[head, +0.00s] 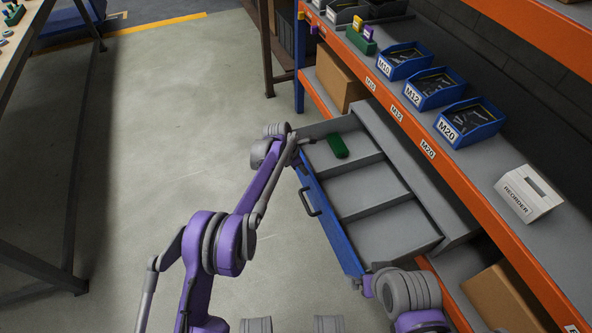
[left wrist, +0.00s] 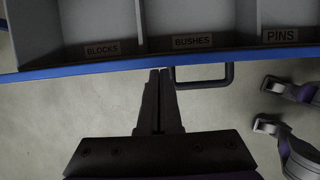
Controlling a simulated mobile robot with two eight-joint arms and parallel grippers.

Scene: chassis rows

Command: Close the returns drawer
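The returns drawer (head: 375,190) stands pulled out from the shelf unit. It has grey walls, a blue front (head: 333,228) and a dark bar handle (head: 309,203). My left gripper (head: 304,142) is at the far end of the blue front. In the left wrist view my left gripper (left wrist: 158,74) has its fingers together, with nothing seen between them. Its tips are close to the blue front, left of the handle (left wrist: 203,82); I cannot tell if they touch. My right gripper (head: 364,285) is by the near end of the front, its fingers unclear.
A green block (head: 338,146) lies in the drawer's far compartment. Blue bins (head: 468,122) and a white reorder box (head: 527,194) stand on the shelf above. Cardboard boxes (head: 338,80) sit on the lower shelf. The floor (head: 170,130) left of the drawer is clear.

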